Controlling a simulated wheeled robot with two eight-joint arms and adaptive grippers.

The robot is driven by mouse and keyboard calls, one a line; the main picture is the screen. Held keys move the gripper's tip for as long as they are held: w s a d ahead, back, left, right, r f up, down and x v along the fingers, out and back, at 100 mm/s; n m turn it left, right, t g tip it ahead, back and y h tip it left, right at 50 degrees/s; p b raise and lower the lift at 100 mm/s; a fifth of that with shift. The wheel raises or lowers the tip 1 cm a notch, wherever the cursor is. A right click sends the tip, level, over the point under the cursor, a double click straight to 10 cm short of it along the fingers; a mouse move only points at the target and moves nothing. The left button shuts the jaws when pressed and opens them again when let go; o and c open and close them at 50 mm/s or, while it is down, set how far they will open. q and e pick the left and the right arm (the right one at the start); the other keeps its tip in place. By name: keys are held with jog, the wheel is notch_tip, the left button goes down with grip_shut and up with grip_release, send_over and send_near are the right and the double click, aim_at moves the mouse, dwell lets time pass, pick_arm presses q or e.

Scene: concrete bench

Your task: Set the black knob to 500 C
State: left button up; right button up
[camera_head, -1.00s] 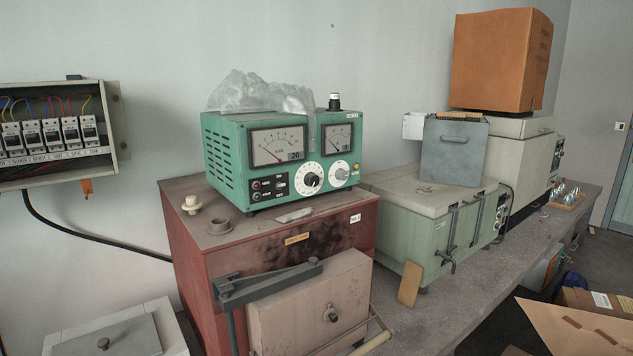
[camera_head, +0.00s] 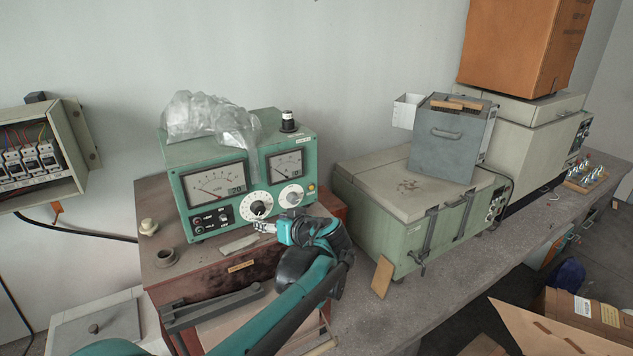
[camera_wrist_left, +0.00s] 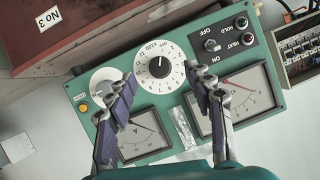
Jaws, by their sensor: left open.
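The black knob (camera_head: 258,208) sits at the centre of a round white numbered dial on the front of a green control box (camera_head: 213,152). In the left wrist view the black knob (camera_wrist_left: 159,67) and its dial (camera_wrist_left: 172,84) show clearly, but the small figures are hard to read. My left gripper (camera_head: 266,226) is just in front of and slightly below the dial in the head view. In the left wrist view its two fingers (camera_wrist_left: 163,84) are spread apart, with the knob beyond and between them, apart from it. My right gripper is not in view.
Two meters are above. The box stands on a red furnace (camera_head: 160,197), with a crumpled plastic bag (camera_head: 205,118) on top. A green chest (camera_head: 387,190) stands right.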

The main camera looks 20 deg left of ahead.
aim_at(260, 211)
pick_arm(q)
jog(key=x, duration=0.2)
jog(key=w+x, duration=0.1)
jog(key=x, duration=0.1)
jog(key=r+x, duration=0.1)
jog(key=x, duration=0.2)
jog(key=shift+w+p, duration=0.2)
jog(key=shift+p, duration=0.2)
jog(key=shift+a, duration=0.25)
jog(key=c, duration=1.2)
